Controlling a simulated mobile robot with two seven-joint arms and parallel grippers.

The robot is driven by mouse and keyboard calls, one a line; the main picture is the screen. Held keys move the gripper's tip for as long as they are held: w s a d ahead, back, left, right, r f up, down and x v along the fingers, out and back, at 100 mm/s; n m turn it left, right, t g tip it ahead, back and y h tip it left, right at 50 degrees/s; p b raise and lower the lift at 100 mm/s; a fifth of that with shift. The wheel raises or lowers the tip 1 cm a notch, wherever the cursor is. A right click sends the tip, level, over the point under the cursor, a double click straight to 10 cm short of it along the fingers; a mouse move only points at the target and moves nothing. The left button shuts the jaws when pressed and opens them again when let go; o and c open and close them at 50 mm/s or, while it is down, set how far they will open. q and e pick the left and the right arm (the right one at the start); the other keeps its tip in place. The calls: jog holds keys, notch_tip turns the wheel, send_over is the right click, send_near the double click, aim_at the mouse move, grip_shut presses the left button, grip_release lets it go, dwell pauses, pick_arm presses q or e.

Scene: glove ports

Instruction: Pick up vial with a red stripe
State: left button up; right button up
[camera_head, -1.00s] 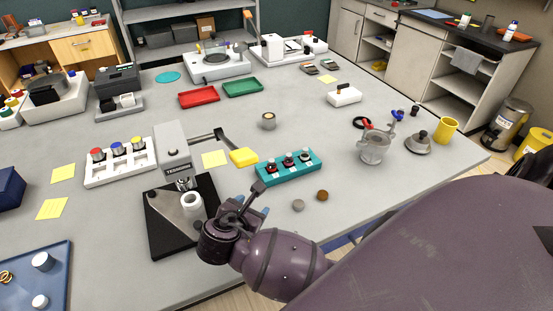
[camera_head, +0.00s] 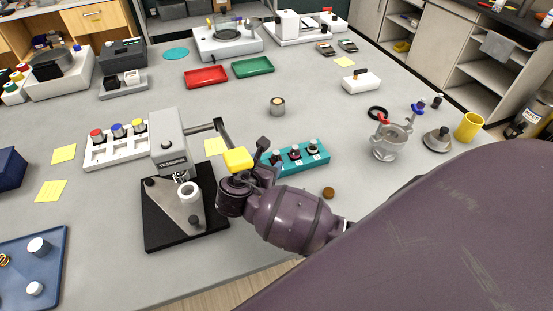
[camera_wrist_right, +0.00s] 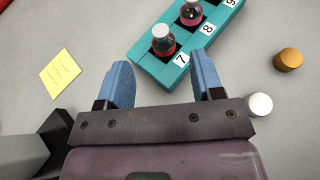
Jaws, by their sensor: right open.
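A vial with red contents (camera_wrist_right: 163,42) stands at label 7, and a pink-red vial (camera_wrist_right: 191,13) stands at label 8. I cannot make out a red stripe on any of them. My right gripper (camera_wrist_right: 163,82) is open and empty, with blue fingers apart just short of the rack's near end. My arm covers part of the rack in the head view. My left gripper is not in view.
A press-like device (camera_head: 168,140) on a black base stands left of my gripper, its yellow handle (camera_head: 238,160) close by. A brown cap (camera_head: 328,193) lies near the rack; a white cap (camera_wrist_right: 260,105) shows in the wrist view.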

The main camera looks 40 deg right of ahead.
aim_at(275, 156)
jog(key=shift+r+p+x, duration=0.1)
jog(key=shift+p+x, duration=0.05)
jog(key=shift+x, duration=1.45)
jog(key=shift+r+p+x, duration=0.15)
jog(key=shift+x, duration=1.5)
jog(key=shift+d, duration=0.1)
jog(key=shift+s, duration=0.1)
jog(key=shift+c, duration=0.2)
jog(key=c, duration=0.9)
